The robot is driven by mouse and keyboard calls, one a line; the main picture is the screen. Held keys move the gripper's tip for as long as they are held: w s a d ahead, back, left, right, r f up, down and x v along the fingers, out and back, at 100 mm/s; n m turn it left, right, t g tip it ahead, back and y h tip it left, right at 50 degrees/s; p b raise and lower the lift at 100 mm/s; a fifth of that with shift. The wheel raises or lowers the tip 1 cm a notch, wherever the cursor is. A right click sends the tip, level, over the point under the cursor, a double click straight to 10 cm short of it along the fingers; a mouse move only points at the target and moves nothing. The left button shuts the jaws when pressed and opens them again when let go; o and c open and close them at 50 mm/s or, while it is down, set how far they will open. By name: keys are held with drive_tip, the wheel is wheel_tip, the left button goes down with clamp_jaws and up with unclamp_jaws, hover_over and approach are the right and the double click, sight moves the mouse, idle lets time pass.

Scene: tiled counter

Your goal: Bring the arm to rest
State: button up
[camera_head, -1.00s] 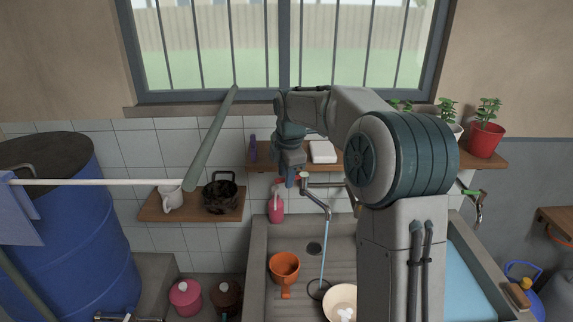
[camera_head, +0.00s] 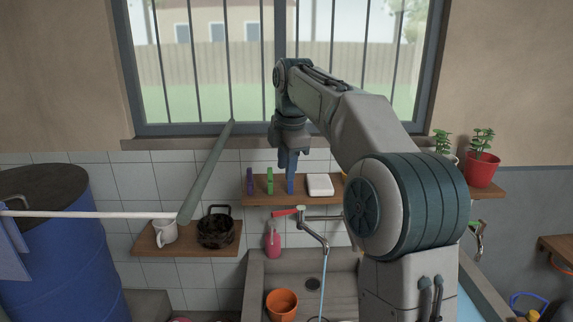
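My arm rises from the lower right, bends over, and reaches left toward the window. My gripper (camera_head: 289,152) hangs down from its end, in front of the tiled wall and above the wooden shelf. Its fingertips are small and dark here, and they overlap a narrow blue item (camera_head: 291,181) on the shelf. I cannot tell whether the gripper touches that item or holds anything.
Purple (camera_head: 250,182) and green (camera_head: 270,181) items and a white block (camera_head: 320,185) sit on the shelf (camera_head: 265,201). Below are a faucet (camera_head: 313,233) with running water and an orange cup (camera_head: 282,304) in the sink. Potted plants (camera_head: 482,169) stand right.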

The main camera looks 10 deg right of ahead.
drive_tip(key=s+f+m, duration=0.3)
drive_tip(key=s+m, duration=0.2)
drive_tip(key=s, duration=0.2)
drive_tip(key=s+f+m, duration=0.3)
drive_tip(key=s+m, duration=0.2)
drive_tip(key=s, duration=0.3)
drive_tip(key=s+d+f+m+t+h+b, duration=0.1)
drive_tip(key=s+f+m, duration=0.2)
drive_tip(key=s, duration=0.4)
drive_tip(key=shift+s+f+m, duration=0.3)
drive_tip(key=shift+s+m, duration=0.1)
drive_tip(key=shift+m, duration=0.5)
drive_tip(key=s+f+m, duration=0.3)
drive_tip(key=s+f, duration=0.1)
drive_tip(key=s, duration=0.1)
drive_tip(key=s+d+f+m, duration=0.1)
drive_tip(key=s+f+m, duration=0.1)
drive_tip(key=s+f, duration=0.1)
drive_tip(key=shift+m+t+y, duration=0.3)
drive_tip(key=shift+c, duration=0.6)
drive_tip(key=shift+s+f, duration=0.1)
drive_tip(key=shift+f, duration=0.1)
